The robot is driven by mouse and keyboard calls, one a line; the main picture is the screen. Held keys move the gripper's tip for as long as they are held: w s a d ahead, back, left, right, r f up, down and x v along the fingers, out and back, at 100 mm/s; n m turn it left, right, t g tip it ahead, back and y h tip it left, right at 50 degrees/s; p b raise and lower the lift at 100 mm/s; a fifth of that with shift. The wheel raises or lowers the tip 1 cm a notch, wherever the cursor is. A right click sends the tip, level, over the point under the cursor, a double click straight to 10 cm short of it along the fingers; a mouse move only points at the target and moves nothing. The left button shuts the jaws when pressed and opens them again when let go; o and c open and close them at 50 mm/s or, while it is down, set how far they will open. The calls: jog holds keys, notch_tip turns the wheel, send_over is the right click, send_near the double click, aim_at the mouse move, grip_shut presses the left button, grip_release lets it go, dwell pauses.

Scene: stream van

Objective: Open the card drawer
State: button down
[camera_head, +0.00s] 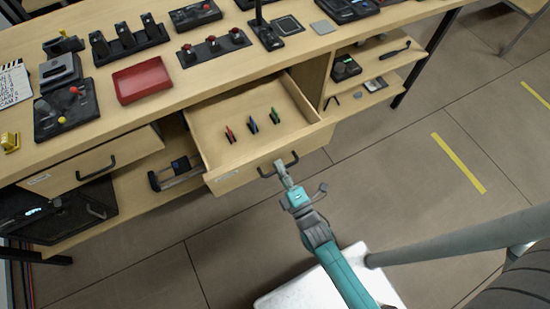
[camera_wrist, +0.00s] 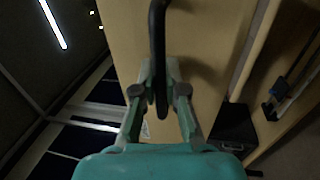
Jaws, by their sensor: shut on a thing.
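The card drawer (camera_head: 232,182) is pulled well out from the wooden desk in the head view. Three small cards or sticks, red, blue and green, stand inside it. Its black bar handle (camera_head: 291,158) is on the front panel. My gripper (camera_head: 279,165) is at the handle and shut on it. In the wrist view the dark handle (camera_wrist: 158,45) runs down between the fingers of my gripper (camera_wrist: 159,85), in front of the pale wooden drawer front (camera_wrist: 205,45).
A second drawer (camera_head: 75,172) on the left is slightly out. A red tray (camera_head: 141,81) and several devices stand on the desktop (camera_head: 185,90). An open shelf (camera_head: 362,98) is at right. The floor in front (camera_head: 410,190) is clear.

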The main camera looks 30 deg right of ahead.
jog(key=shift+s, duration=0.3)
jog(key=c, duration=1.2)
grip_release()
jog(key=s+f, duration=0.2)
jog(key=s, duration=0.9)
jog(key=shift+s+f, duration=0.15)
jog(key=shift+s, duration=0.2)
